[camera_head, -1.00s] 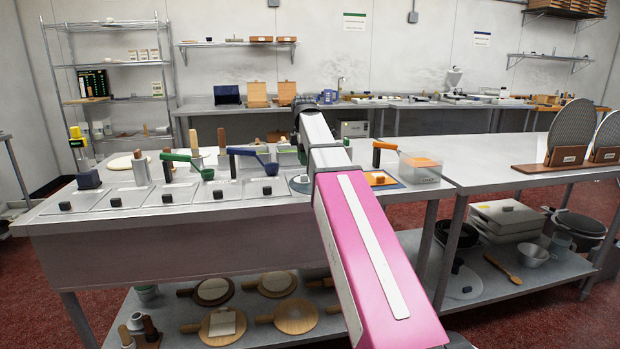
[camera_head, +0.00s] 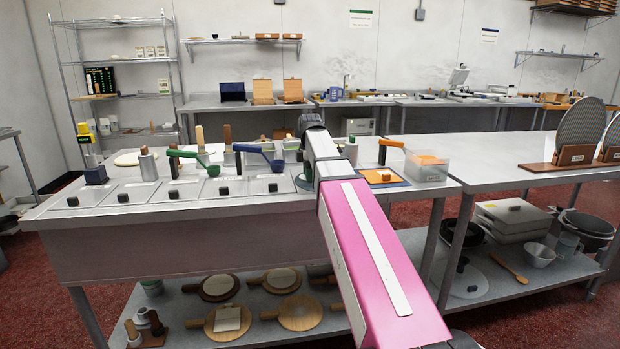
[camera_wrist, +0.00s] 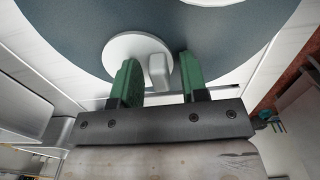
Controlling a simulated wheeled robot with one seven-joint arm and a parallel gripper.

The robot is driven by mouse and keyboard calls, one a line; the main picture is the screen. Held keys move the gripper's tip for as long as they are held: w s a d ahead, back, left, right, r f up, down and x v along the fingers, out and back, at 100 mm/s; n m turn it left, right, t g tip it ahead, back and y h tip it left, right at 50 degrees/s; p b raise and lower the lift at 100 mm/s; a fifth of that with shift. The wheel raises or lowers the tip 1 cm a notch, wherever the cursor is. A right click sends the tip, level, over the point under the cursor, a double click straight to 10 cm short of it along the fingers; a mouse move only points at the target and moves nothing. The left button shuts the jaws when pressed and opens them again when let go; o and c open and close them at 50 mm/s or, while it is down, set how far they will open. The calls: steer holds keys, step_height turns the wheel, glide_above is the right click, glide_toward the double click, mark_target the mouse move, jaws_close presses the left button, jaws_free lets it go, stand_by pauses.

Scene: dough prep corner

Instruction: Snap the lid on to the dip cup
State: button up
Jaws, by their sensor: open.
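In the wrist view a white round lid (camera_wrist: 117,47) with a pale upright knob (camera_wrist: 158,72) lies on a dark blue-grey round mat (camera_wrist: 60,35). My gripper (camera_wrist: 158,62) is open, with one green finger on each side of the knob. I cannot tell whether either finger touches it. A second white round thing (camera_wrist: 185,2), perhaps the dip cup, is cut off by the top edge. In the head view the round mat (camera_head: 304,184) shows beside my arm; my gripper, the lid and the cup are hidden there.
Lidded steel wells (camera_head: 130,196) line the counter left of the mat. Green (camera_head: 190,155) and blue (camera_head: 255,148) handled tools stand behind them. A clear tub (camera_head: 426,170) with orange content and a blue mat (camera_head: 400,183) are to the right. The right-hand table (camera_head: 480,160) has bare room.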

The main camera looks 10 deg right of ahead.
jaws_close()
steer(key=shift+r, duration=0.1)
